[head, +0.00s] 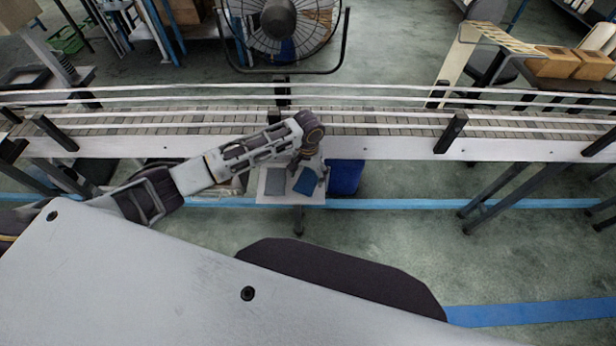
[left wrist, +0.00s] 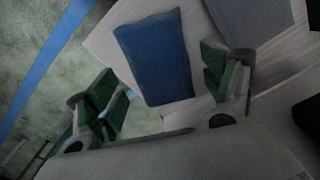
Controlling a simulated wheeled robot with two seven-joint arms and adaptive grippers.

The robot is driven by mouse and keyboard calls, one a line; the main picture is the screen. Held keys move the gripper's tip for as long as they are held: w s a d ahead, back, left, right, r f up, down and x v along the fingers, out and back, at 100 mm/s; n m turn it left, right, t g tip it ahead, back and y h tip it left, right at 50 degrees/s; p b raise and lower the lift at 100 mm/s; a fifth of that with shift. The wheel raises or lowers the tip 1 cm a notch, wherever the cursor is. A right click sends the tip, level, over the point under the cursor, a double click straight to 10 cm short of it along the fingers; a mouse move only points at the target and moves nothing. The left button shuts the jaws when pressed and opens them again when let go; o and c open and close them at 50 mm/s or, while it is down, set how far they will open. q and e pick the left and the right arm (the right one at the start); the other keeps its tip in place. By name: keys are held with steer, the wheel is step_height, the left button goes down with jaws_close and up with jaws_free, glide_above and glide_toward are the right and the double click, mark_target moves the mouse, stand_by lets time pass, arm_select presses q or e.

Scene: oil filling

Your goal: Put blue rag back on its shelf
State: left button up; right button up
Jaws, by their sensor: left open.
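The blue rag (head: 305,182) lies on the small white shelf (head: 290,199) below the conveyor, at its right side and somewhat askew. In the left wrist view the blue rag (left wrist: 155,57) is a flat rectangle on the pale shelf surface (left wrist: 108,38). My left gripper (head: 313,170) is just above the rag in the head view. In the left wrist view its green-padded fingers (left wrist: 166,90) are spread apart, with the rag's near end between them and nothing gripped. Whether a finger touches the rag, I cannot tell. My right gripper is not in view.
A grey rag (head: 276,182) lies to the left of the blue one, and it also shows in the left wrist view (left wrist: 257,18). A blue bin (head: 346,178) stands right of the shelf. The conveyor (head: 390,135) runs behind my left arm. A fan (head: 278,25) stands beyond.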

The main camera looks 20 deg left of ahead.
mark_target(308, 179)
arm_select(q)
step_height(308, 179, up, 10)
stand_by(0.5)
steer(key=shift+a, duration=0.1)
stand_by(0.4)
